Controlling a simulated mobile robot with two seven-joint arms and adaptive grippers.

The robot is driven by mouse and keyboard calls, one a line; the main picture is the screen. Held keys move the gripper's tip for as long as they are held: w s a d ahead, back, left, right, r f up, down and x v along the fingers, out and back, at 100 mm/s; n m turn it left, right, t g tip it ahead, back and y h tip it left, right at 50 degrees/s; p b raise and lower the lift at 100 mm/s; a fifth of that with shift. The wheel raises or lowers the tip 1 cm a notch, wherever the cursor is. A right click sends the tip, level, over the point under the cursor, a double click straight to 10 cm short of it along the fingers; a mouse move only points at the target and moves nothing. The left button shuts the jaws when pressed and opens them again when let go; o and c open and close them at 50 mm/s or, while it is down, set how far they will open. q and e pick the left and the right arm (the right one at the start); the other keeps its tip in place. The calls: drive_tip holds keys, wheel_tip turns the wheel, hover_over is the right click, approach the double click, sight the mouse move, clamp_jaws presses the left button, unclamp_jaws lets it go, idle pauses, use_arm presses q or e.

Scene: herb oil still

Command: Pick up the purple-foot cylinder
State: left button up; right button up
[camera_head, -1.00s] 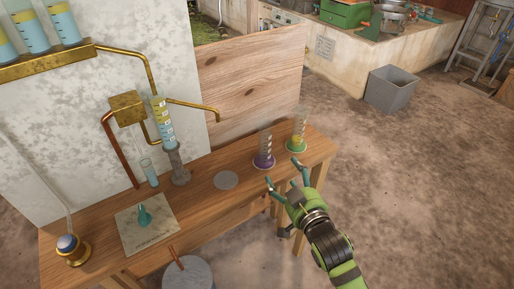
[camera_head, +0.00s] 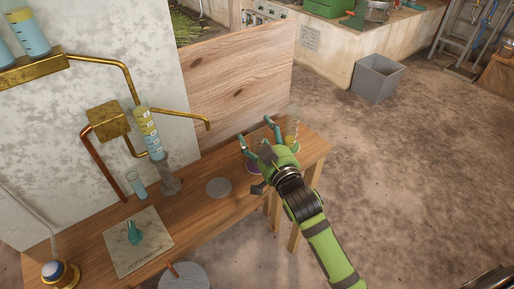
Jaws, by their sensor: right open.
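The purple-foot cylinder (camera_head: 251,168) stands on the wooden table toward its right end. Only part of its purple foot shows clearly; my right gripper hides most of its clear tube. My right gripper (camera_head: 255,130) is open, with its two teal fingers spread over and around where the tube stands. I cannot tell whether a finger touches it. My left gripper is not in view.
A green-foot cylinder (camera_head: 295,137) stands close to the right of my right gripper. A grey disc (camera_head: 218,187) lies on the table (camera_head: 206,216) to the left. A wooden board (camera_head: 240,85) rises behind. A brass spout (camera_head: 190,116) hangs at the left.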

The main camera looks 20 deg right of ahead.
drive_tip(key=c, duration=1.3)
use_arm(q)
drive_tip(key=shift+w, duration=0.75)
use_arm(e)
drive_tip(key=shift+c, duration=0.2)
drive_tip(key=shift+r, duration=0.15)
